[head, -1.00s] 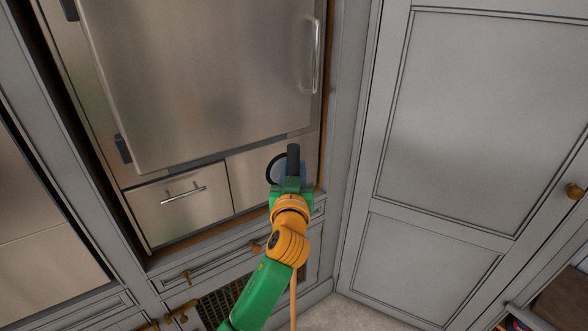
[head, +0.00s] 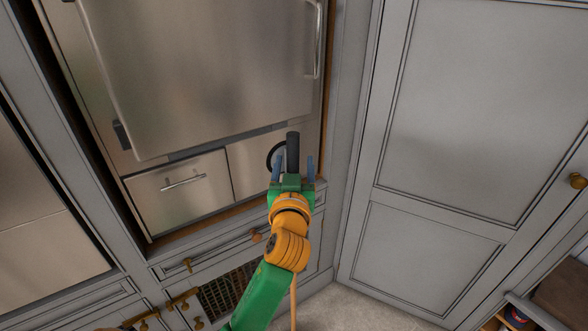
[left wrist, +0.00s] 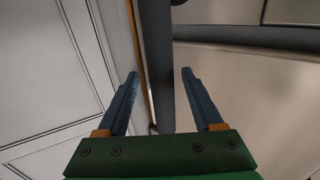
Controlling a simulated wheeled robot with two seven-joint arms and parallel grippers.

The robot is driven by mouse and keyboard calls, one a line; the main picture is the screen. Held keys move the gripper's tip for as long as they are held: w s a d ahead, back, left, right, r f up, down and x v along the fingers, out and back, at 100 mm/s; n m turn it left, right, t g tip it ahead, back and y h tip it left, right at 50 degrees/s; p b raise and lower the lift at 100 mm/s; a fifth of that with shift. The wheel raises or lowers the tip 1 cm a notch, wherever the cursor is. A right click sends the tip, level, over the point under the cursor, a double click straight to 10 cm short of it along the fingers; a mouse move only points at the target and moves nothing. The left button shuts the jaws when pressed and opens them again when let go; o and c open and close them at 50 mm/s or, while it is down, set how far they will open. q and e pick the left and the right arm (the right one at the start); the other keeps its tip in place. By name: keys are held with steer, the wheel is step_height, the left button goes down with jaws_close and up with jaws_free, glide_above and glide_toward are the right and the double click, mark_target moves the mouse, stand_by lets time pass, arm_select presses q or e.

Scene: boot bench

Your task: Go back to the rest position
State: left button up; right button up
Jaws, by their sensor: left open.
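My left gripper (head: 293,165) is in front of the steel drawer fronts, with its two blue fingers spread apart. A dark upright cylinder (head: 292,148) shows between the fingers, and a black ring (head: 270,157) lies just left of it. In the left wrist view the open fingers (left wrist: 158,78) have a dark bar (left wrist: 165,95) between them, with a gap on both sides. I cannot tell what holds the cylinder up. My right gripper is not in view.
A steel door (head: 205,75) with a vertical handle is above, and a small steel drawer (head: 180,192) is at left. A tall grey panelled door (head: 455,110) fills the right. Grey drawers with brass knobs are below. Pale floor (head: 355,310) shows at the bottom.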

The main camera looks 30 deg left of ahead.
arm_select(q)
steer(key=v, duration=0.4)
steer(key=shift+s+d+b, duration=0.15)
steer(key=shift+s+b, duration=0.05)
steer(key=shift+b, duration=0.15)
steer(key=shift+w, duration=0.1)
